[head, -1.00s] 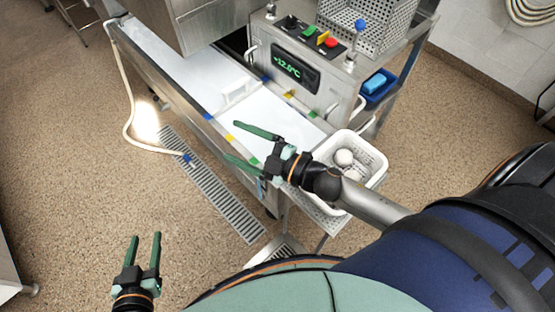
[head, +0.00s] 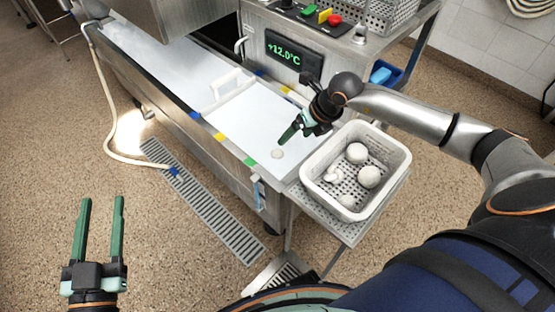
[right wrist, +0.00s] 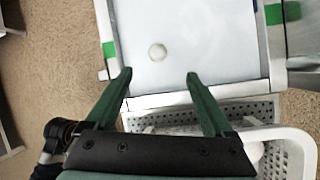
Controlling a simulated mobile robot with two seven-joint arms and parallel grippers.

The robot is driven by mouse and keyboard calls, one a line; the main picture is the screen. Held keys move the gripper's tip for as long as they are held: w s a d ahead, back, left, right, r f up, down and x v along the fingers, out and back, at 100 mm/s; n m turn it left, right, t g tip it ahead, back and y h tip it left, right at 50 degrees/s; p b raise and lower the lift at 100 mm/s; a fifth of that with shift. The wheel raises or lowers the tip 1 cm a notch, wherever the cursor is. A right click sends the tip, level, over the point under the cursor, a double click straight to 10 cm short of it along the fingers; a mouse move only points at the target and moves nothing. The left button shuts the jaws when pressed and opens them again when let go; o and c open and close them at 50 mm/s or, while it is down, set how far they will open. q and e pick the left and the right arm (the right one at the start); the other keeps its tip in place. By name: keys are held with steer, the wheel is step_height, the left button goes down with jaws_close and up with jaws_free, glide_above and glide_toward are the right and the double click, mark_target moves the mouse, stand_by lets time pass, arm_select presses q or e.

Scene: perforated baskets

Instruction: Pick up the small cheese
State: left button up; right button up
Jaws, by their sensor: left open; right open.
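A small round white cheese (head: 277,154) lies on the white surface of the trough (head: 248,115), near its front end. It also shows in the right wrist view (right wrist: 157,52), ahead of the fingertips and between their lines. My right gripper (head: 287,134) is above the trough, close to the small cheese, apart from it as far as I can tell. In the right wrist view its green fingers (right wrist: 160,78) are spread with nothing between them. My left gripper (head: 102,200) is open and empty over the floor at the left.
A white perforated basket (head: 397,157) with several white cheeses stands on a metal shelf right of the trough. A control panel reading +12.0°C (head: 293,51) stands behind. A white handled divider (head: 226,82) crosses the trough. A hose (head: 103,125) and floor grate (head: 205,205) lie left.

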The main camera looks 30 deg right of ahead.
steer(key=b, duration=0.2)
glide_above(280, 153)
steer(key=s+d, duration=0.1)
steer(key=s, duration=0.1)
step_height(280, 153, down, 6)
steer(key=shift+w+d+r, duration=0.1)
steer(key=shift+w+d, duration=0.05)
steer(key=shift+w+f, duration=0.1)
steer(key=shift+f, duration=0.1)
steer(key=x, duration=0.1)
steer(key=b+x, duration=0.1)
steer(key=x, duration=0.1)
steer(key=shift+s+f, duration=0.2)
steer(key=shift+s, duration=0.05)
steer(key=shift+w+a+f+b, duration=0.25)
steer(key=shift+f+b, duration=0.1)
steer(key=shift+f, duration=0.25)
arm_select(q)
steer(key=s+r+m+t+h, duration=0.2)
steer(key=s+r+m+h, duration=0.1)
steer(key=r, duration=0.4)
steer(key=s+d+r+m+t+h, duration=0.1)
steer(key=s+r+m+h, duration=0.3)
steer(key=r+h, duration=0.2)
steer(key=shift+d+r+t, duration=0.3)
steer(key=shift+r+t, duration=0.1)
steer(key=shift+r, duration=0.35)
arm_select(e)
steer(key=shift+w+f, duration=0.15)
steer(key=shift+f, duration=0.1)
